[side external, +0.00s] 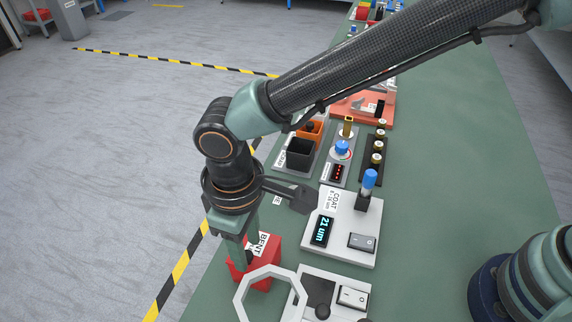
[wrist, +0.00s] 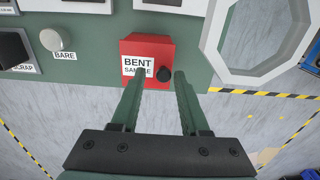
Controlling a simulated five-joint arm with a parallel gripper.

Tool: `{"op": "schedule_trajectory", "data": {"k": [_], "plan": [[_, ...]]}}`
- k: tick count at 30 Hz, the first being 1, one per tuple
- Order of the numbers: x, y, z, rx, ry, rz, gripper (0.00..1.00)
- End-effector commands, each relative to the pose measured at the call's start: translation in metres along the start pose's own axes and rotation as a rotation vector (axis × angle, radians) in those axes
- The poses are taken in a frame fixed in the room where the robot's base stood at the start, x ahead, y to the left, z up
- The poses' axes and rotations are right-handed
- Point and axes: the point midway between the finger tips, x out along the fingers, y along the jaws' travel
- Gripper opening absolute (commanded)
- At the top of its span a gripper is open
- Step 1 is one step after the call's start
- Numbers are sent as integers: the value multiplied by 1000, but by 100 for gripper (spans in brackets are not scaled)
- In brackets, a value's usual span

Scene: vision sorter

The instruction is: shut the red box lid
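The red box (side external: 268,272) stands at the table's left edge in the side view, partly hidden behind my gripper (side external: 240,262). In the wrist view the red box (wrist: 148,47) shows a white label reading "BENT SAMPLE" (wrist: 138,66) and a black round knob (wrist: 163,74). My gripper (wrist: 160,78) is open, its two fingers apart with the knob showing between their tips. I cannot tell whether the fingers touch the knob, or how far the lid stands open.
A white octagonal ring (side external: 270,297) stands close beside the red box, also in the wrist view (wrist: 212,50). A white panel with a "21 um" display (side external: 321,231) and a blue-topped post (side external: 369,180) lie behind. A round "BARE" button (wrist: 51,39) is left in the wrist view.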

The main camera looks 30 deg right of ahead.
Motion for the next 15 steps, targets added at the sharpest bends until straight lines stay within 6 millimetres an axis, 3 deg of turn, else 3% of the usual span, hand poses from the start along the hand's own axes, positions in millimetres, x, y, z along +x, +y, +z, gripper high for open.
{"op": "schedule_trajectory", "data": {"k": [15], "plan": [[-22,-1,0,-1,1,0,45]]}}
